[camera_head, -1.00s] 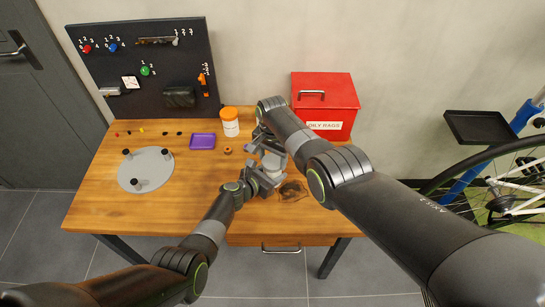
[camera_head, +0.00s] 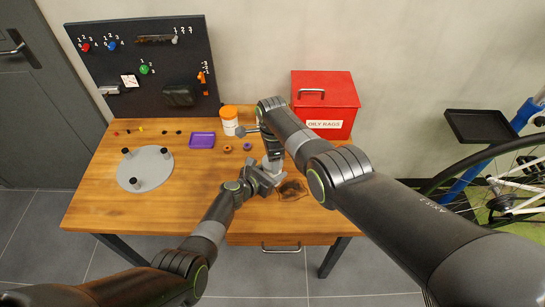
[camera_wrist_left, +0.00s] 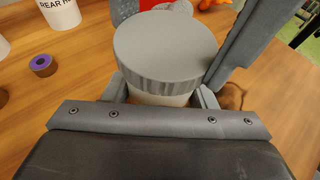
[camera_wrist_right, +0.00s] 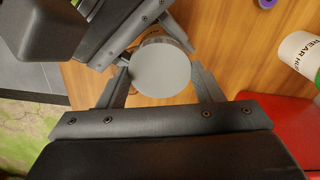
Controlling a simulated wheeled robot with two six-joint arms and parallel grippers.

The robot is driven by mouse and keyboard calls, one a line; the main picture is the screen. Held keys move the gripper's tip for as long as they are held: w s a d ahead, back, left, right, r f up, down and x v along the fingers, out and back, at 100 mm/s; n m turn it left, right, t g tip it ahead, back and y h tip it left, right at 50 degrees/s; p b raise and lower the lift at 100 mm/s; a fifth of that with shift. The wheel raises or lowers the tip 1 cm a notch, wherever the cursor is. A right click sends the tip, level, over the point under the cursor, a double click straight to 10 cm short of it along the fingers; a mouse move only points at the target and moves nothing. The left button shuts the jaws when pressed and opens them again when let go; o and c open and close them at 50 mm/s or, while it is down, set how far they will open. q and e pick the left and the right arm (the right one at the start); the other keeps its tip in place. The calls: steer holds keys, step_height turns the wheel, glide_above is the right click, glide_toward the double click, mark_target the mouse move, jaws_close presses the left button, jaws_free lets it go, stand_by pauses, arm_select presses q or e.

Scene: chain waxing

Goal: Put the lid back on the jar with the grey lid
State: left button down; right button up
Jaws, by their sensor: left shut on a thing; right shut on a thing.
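The grey lid (camera_wrist_left: 165,45) sits level on top of a pale jar (camera_wrist_left: 160,98), with its ribbed rim against the jar top in the left wrist view. My left gripper (camera_head: 268,180) is shut around the jar's body, below the lid. My right gripper (camera_head: 272,156) is above the jar, with its fingers on both sides of the lid, closed on it. The right wrist view shows the round lid (camera_wrist_right: 160,70) from above, between the fingertips. In the head view my grippers hide much of the jar. Whether the lid is threaded tight cannot be seen.
A white jar with an orange lid (camera_head: 229,122), a purple tray (camera_head: 202,140), a brown ring (camera_head: 227,149) and a purple ring (camera_head: 247,146) lie to the left. A red rag box (camera_head: 325,105) stands behind right.

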steer(key=shift+a+m, duration=0.1)
steer(key=shift+m, duration=0.4)
steer(key=o, duration=0.9)
steer(key=shift+o, duration=0.2)
steer(key=shift+r, duration=0.1)
steer(key=shift+r, duration=2.15)
steer(key=shift+c, duration=0.2)
